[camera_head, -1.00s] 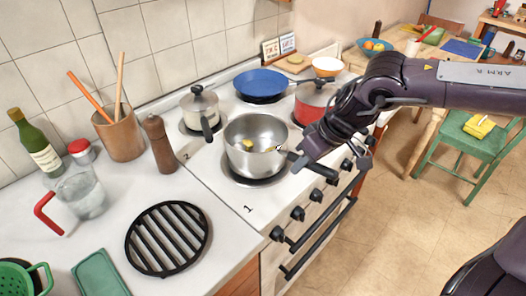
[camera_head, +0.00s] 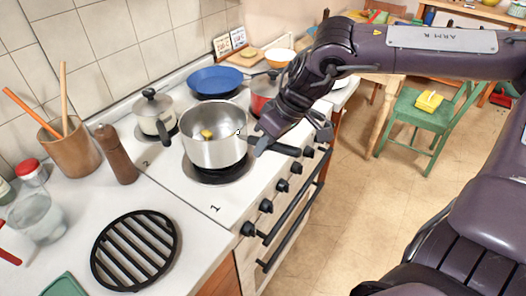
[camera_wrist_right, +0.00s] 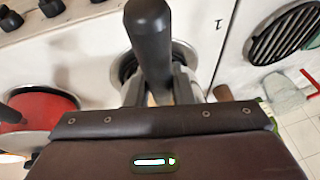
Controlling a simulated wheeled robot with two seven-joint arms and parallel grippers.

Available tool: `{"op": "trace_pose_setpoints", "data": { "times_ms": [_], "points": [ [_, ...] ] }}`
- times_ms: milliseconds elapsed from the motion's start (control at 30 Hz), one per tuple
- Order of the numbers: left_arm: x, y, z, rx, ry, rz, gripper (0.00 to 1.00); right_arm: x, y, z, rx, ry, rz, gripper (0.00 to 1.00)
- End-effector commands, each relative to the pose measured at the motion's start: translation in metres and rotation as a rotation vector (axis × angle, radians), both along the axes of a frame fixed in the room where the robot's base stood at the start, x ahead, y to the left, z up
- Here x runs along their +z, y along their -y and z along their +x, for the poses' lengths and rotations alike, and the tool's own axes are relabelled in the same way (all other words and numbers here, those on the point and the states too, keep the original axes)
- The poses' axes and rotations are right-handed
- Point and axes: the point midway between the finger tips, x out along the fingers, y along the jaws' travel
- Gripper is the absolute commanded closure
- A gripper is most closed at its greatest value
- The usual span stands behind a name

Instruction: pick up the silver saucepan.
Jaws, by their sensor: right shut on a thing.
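The silver saucepan (camera_head: 213,150) is upright over the front burner marked 1, with a small yellow thing (camera_head: 207,133) inside. More of the dark burner (camera_head: 218,176) shows below it, so it looks slightly raised. Its black handle points right. My right gripper (camera_head: 284,142) is shut on this handle. In the right wrist view the handle (camera_wrist_right: 150,40) stands between the two fingers (camera_wrist_right: 160,92); the pan body is mostly hidden there. My left gripper is not in view.
A lidded pot (camera_head: 155,115) stands left of the saucepan, a blue pan (camera_head: 215,80) behind it, and a red pot (camera_head: 263,92) behind my right gripper. A black trivet (camera_head: 135,250), pepper mill (camera_head: 117,155) and utensil crock (camera_head: 73,150) are on the counter.

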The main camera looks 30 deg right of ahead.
Motion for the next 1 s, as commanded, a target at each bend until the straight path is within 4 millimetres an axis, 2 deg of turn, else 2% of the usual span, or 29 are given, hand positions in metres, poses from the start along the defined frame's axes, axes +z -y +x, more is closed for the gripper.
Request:
{"op": "trace_pose_setpoints", "data": {
  "times_ms": [33, 300, 500, 700, 1000],
  "points": [
    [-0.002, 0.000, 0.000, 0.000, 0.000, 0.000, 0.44, 0.016, -0.001, 0.004, 0.003, 0.016, 0.000, 1.00],
    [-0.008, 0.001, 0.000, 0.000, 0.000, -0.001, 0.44, 0.092, 0.000, 0.002, 0.001, 0.016, -0.001, 1.00],
    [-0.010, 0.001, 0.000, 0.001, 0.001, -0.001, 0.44, 0.137, 0.000, 0.002, 0.000, 0.010, -0.002, 1.00],
    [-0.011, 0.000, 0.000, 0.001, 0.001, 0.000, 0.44, 0.162, 0.000, 0.002, 0.000, 0.008, 0.000, 1.00],
    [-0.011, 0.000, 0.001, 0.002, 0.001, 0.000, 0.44, 0.171, -0.001, 0.001, 0.001, 0.007, 0.002, 1.00]
  ]
}}
